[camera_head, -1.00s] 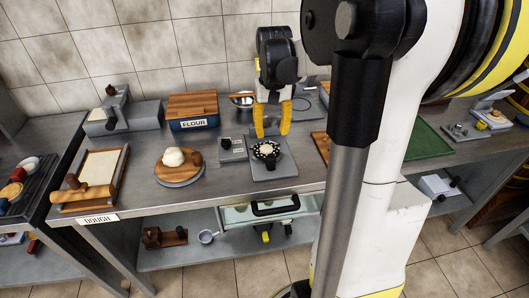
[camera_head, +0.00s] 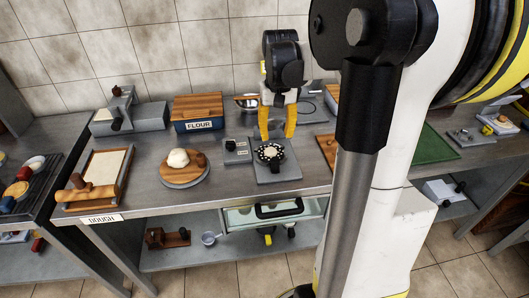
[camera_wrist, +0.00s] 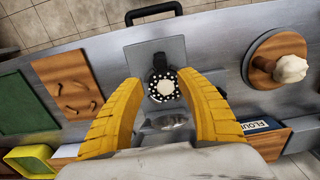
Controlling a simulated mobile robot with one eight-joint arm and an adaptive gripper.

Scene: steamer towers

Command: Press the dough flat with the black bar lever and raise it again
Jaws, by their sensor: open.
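A pale, flat round of dough (camera_head: 269,152) lies in a black ring with white dots on a grey base plate (camera_head: 283,173). In the wrist view the dough (camera_wrist: 165,87) lies between my fingers in the picture, with a black block (camera_wrist: 158,61) beside the ring. I cannot tell for sure whether this block is the black bar lever. My gripper (camera_head: 276,136) is open and empty, its yellow fingers pointing down just behind the ring. It also shows in the wrist view (camera_wrist: 168,138). Contact with the ring cannot be told.
A round board (camera_head: 185,182) with a white lump and a brown piece stands to the left. A small grey box (camera_head: 237,151) is close beside the base plate. A blue flour box (camera_head: 197,113) and a grey device (camera_head: 128,116) stand behind. A drawer's black handle (camera_head: 279,209) juts out in front.

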